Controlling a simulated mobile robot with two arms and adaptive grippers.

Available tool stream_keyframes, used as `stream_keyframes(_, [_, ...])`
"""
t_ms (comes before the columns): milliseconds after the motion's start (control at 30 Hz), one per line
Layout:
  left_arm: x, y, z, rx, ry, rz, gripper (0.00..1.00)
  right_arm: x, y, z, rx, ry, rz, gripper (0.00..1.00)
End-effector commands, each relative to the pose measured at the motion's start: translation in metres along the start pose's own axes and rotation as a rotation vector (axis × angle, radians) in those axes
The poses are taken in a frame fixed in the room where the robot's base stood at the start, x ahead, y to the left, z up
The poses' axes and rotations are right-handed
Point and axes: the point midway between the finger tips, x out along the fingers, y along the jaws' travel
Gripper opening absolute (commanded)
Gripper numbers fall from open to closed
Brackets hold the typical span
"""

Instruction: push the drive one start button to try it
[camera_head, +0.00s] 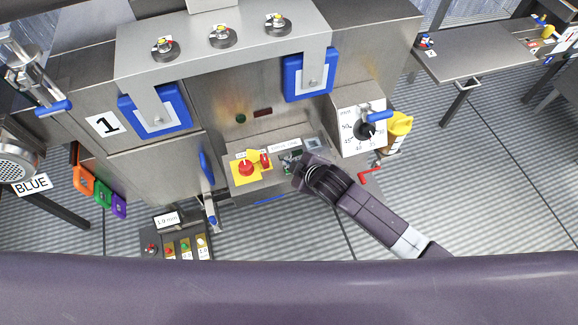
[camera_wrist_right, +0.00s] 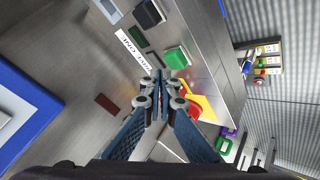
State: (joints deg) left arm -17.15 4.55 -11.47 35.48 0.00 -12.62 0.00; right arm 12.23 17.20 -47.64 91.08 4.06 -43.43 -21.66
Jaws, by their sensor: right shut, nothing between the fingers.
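In the right wrist view a square green button (camera_wrist_right: 177,57) stands on the steel panel, beside a white label (camera_wrist_right: 133,52) whose small print is hard to read. A black square button (camera_wrist_right: 149,13) sits farther along the same panel. My right gripper (camera_wrist_right: 161,78) is shut and empty, its tips just short of the green button in the picture. I cannot tell whether they touch. In the head view my right gripper (camera_head: 303,172) is over the right part of the control panel (camera_head: 268,178) and hides some of it. My left gripper is not in view.
A red stop knob (camera_head: 246,168) on a yellow plate is left of my right gripper, with a red switch (camera_head: 265,160) beside it. Blue-framed plates (camera_head: 308,75) hang above the panel.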

Motion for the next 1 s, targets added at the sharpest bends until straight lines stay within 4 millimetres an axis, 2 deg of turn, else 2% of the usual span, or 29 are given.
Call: stream_keyframes(1000, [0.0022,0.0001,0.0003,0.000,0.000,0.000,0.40,0.0074,-0.0055,0.0054,0.000,0.000,0.000,0.00])
